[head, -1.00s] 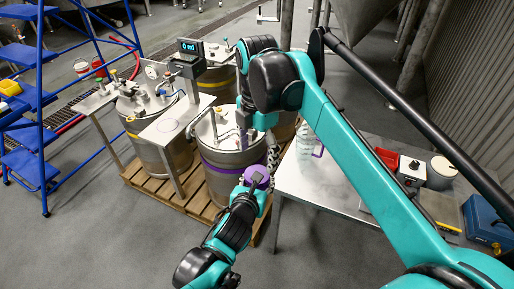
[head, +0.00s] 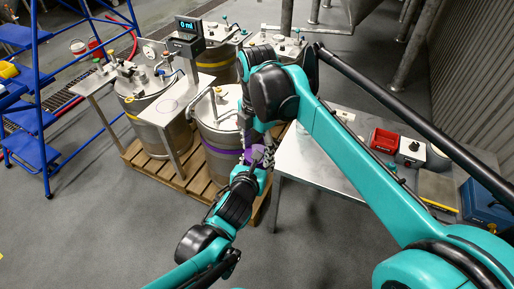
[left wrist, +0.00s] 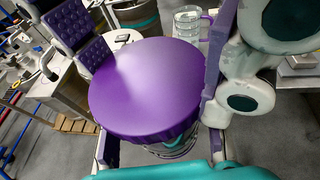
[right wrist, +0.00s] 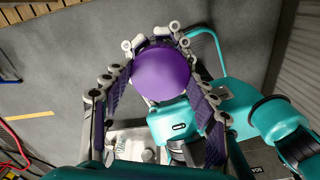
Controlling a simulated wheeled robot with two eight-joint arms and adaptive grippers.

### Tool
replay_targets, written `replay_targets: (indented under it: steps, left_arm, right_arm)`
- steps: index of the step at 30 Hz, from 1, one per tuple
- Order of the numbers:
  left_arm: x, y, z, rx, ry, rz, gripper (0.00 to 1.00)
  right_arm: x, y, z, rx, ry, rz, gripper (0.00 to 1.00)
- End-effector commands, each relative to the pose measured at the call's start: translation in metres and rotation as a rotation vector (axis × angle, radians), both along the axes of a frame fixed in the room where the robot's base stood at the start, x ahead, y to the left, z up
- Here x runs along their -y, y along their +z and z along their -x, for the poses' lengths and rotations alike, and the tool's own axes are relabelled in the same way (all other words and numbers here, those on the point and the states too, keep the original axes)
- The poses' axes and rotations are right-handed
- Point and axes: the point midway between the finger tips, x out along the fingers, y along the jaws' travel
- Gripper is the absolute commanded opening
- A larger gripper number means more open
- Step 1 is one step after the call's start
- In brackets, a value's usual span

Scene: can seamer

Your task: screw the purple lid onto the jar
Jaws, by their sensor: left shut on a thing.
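The purple lid (left wrist: 148,88) sits on top of the glass jar (left wrist: 172,150), whose ribbed side shows just under the rim in the left wrist view. My left gripper (head: 257,160) is shut on the jar; the lid hides most of the grip and the threads. My right gripper (right wrist: 160,82) comes down from above, its two padded fingers on either side of the lid (right wrist: 160,73), open. Whether its pads touch the lid, I cannot tell. In the head view the grippers meet in front of the purple-banded drum and cover most of the lid.
Steel drums stand on a wooden pallet (head: 196,182) just behind the grippers. A metal table (head: 305,160) at right bears a red bin (head: 384,140), a control box (head: 411,150) and a blue case (head: 487,203). A glass mug with a purple handle (left wrist: 188,22) shows beyond the lid.

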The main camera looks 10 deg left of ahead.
Motion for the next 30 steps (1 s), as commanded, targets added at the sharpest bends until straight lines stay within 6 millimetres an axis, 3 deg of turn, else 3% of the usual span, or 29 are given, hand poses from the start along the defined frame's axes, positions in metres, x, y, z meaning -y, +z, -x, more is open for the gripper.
replay_targets:
  steps: [5, 14, 22, 23, 24, 30]
  left_arm:
    - [0.0003, 0.0006, -0.0002, 0.002, -0.001, 0.000, 0.00]
    - [0.0004, 0.0006, -0.0003, 0.002, -0.001, 0.000, 0.00]
    - [0.0005, 0.0007, -0.0003, 0.002, -0.001, 0.000, 0.00]
    - [0.0005, 0.0008, -0.0004, 0.003, -0.002, 0.000, 0.00]
    - [0.0005, 0.0008, -0.0004, 0.003, -0.002, 0.000, 0.00]
    - [0.0003, 0.0005, -0.0005, 0.001, 0.000, 0.000, 0.00]
  right_arm:
    - [0.0000, -0.0001, -0.0003, 0.001, -0.005, -0.001, 0.23]
    - [-0.0002, -0.0004, -0.0004, 0.001, -0.288, 0.003, 0.23]
    - [-0.0002, -0.0005, -0.0005, 0.001, -0.299, 0.003, 0.23]
    - [-0.0002, -0.0005, -0.0005, 0.001, -0.299, 0.003, 0.66]
    - [-0.0002, -0.0005, -0.0005, 0.001, -0.298, 0.003, 0.76]
    - [-0.0002, -0.0002, 0.0005, -0.001, -0.297, 0.003, 0.79]
